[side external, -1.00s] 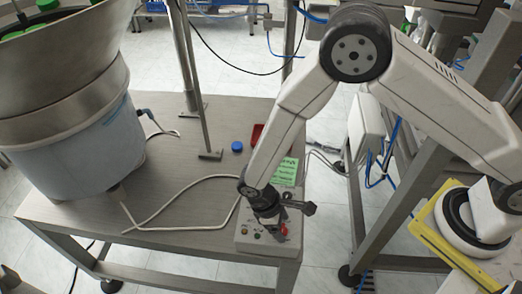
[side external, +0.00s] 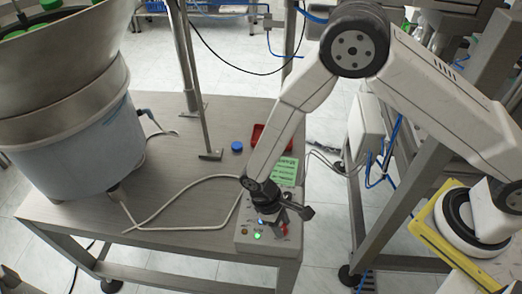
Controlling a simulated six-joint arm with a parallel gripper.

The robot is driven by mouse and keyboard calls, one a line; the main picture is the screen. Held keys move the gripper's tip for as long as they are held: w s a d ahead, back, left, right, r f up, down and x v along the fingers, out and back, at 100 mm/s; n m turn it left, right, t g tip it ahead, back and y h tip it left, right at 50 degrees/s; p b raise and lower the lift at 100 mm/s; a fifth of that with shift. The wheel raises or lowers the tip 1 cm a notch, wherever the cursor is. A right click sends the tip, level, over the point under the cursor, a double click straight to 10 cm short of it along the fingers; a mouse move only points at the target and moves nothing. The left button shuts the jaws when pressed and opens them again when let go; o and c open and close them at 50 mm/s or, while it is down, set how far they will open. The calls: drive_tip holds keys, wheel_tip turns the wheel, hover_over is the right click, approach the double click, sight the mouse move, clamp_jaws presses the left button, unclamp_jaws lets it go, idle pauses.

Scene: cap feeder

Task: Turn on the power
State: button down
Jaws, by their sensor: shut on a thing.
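The grey control box (side external: 262,249) sits at the front right corner of the metal table. A green lamp (side external: 257,236) on its top is lit, and a blue light (side external: 261,221) glows behind it. An amber button (side external: 244,232) is to the left. My gripper (side external: 283,223) is low over the right part of the box, pointing down, shut on the red switch (side external: 285,230). The gripper hides most of the switch, so its exact position cannot be told.
A large feeder bowl on a drum (side external: 75,135) stands at the left. A white cable (side external: 165,212) runs across the table to the box.

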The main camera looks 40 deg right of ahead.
drive_tip(key=shift+m+y, duration=0.5)
drive_tip(key=shift+m, duration=0.8)
drive_tip(key=shift+c, duration=1.4)
unclamp_jaws()
drive_tip(key=shift+w+r, duration=0.1)
drive_tip(key=shift+r, duration=0.05)
drive_tip(key=v, duration=0.7)
drive_tip(key=shift+w+r, duration=0.2)
